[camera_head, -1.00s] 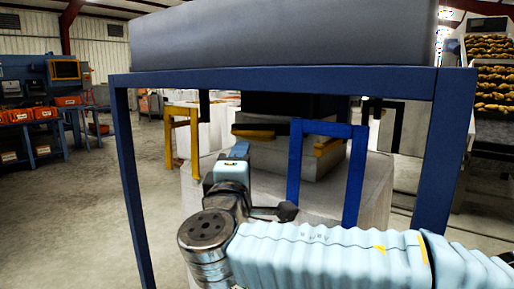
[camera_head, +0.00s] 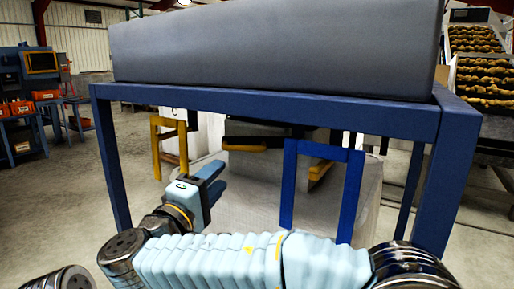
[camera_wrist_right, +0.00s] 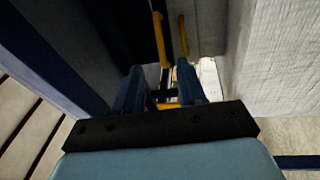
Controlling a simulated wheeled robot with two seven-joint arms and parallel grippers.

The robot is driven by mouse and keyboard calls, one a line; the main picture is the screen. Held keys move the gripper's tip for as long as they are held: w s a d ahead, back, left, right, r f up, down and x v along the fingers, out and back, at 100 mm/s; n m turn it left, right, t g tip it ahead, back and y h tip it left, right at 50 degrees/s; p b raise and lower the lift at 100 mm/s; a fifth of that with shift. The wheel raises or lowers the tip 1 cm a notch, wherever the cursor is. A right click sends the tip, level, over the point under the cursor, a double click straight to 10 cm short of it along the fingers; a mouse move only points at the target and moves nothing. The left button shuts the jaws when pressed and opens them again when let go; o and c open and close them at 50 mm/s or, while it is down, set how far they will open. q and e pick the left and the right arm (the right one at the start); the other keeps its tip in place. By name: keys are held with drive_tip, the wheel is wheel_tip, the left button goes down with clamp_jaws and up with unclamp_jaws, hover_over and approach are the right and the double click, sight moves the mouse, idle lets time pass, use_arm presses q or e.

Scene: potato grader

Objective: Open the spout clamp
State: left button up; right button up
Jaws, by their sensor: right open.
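My right gripper (camera_head: 217,180) is open and empty in the head view, its blue fingers pointing right below the blue frame's top beam. In the right wrist view my right gripper (camera_wrist_right: 160,88) has its two fingers apart, with yellow parts beyond them. Under the hopper are a dark block with a yellow-edged bar (camera_head: 245,148) and a second yellow bar (camera_head: 320,173). I cannot tell which of these is the spout clamp. The gripper is left of both bars, with a visible gap in the picture. My left gripper is out of view.
The grey hopper (camera_head: 275,50) rests on a blue frame (camera_head: 270,112), whose legs flank the work area. A blue bracket (camera_head: 348,195) stands right of the gripper. A yellow stand (camera_head: 156,150) is at the left. A pale block (camera_head: 250,205) lies behind. Left floor is open.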

sight(244, 150)
drive_tip(key=p+x, duration=0.2)
drive_tip(key=x, duration=1)
drive_tip(key=shift+d, duration=0.1)
clamp_jaws()
